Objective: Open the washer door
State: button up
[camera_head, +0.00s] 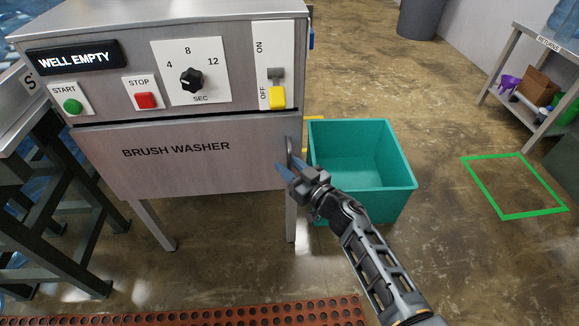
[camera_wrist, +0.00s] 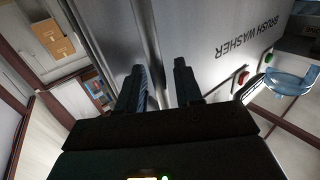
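The brush washer (camera_head: 190,100) is a steel box on legs with a display reading "WELL EMPTY". Its front door (camera_head: 200,165), lettered "BRUSH WASHER", is shut flush in the head view. The door also shows in the wrist view (camera_wrist: 215,45). An upright bar handle (camera_head: 290,150) is at the door's right edge. My gripper (camera_head: 281,171) is at the handle's lower part. In the wrist view my gripper (camera_wrist: 160,78) has its two fingers apart, with the handle bar (camera_wrist: 149,40) running down into the gap, nearer the left finger. I cannot tell whether they touch.
A teal bin (camera_head: 360,165) stands right of the washer, close to my arm. A green floor outline (camera_head: 512,214) and a returns shelf (camera_head: 535,75) are further right. A red perforated mat (camera_head: 240,315) lies in front. Open floor lies between.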

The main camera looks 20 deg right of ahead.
jog(key=shift+c, duration=0.5)
grip_shut()
jog(key=shift+s, duration=0.15)
